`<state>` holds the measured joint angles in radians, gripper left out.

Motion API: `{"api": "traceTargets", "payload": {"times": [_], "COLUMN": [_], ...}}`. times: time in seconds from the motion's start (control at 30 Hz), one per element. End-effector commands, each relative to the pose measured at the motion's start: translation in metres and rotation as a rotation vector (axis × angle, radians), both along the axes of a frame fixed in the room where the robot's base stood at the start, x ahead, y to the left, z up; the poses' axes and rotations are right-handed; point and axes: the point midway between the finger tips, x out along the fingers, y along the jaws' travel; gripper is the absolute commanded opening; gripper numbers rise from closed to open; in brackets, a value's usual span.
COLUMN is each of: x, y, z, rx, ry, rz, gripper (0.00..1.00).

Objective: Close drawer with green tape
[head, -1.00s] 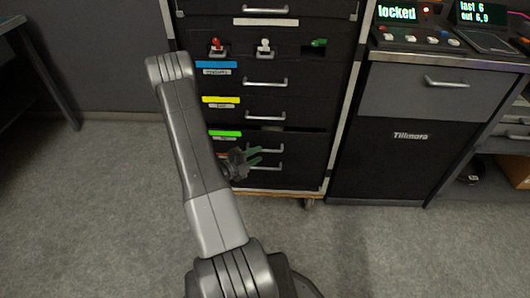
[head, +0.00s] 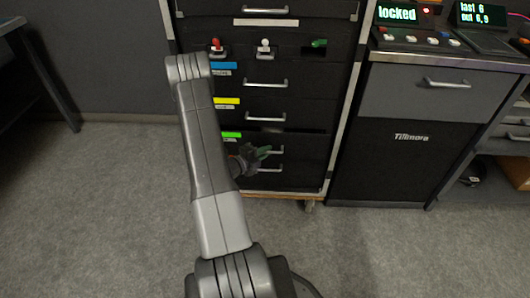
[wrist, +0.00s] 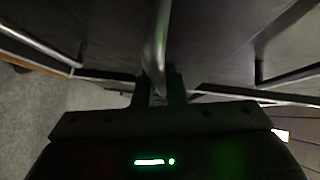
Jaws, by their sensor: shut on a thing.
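The drawer with green tape (head: 231,135) is low in the dark cabinet in the head view. A dark gap shows along its top, so it stands a little open. My gripper (head: 265,152) is at the front of this drawer, at its metal handle (head: 279,150). In the wrist view the handle (wrist: 157,45) runs down between my jaws (wrist: 158,92), which are shut on it. My arm hides the left part of the lower drawers.
Above are drawers with yellow tape (head: 227,101) and blue tape (head: 223,66), which look shut. Another handle (head: 270,168) sits just below my gripper. A Tillmora cabinet (head: 385,150) stands to the right. The grey floor (head: 110,210) at the left is clear.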

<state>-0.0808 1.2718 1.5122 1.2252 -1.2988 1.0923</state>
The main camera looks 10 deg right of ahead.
Motion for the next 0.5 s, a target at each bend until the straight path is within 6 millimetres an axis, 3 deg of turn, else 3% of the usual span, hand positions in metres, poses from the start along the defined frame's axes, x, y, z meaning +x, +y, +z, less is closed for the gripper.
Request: {"api": "traceTargets", "payload": {"times": [0.5], "x": [0.03], "y": [-0.009], "z": [0.0], "rx": [0.001], "ry": [-0.001], "rz": [0.001], "gripper": [0.0]}}
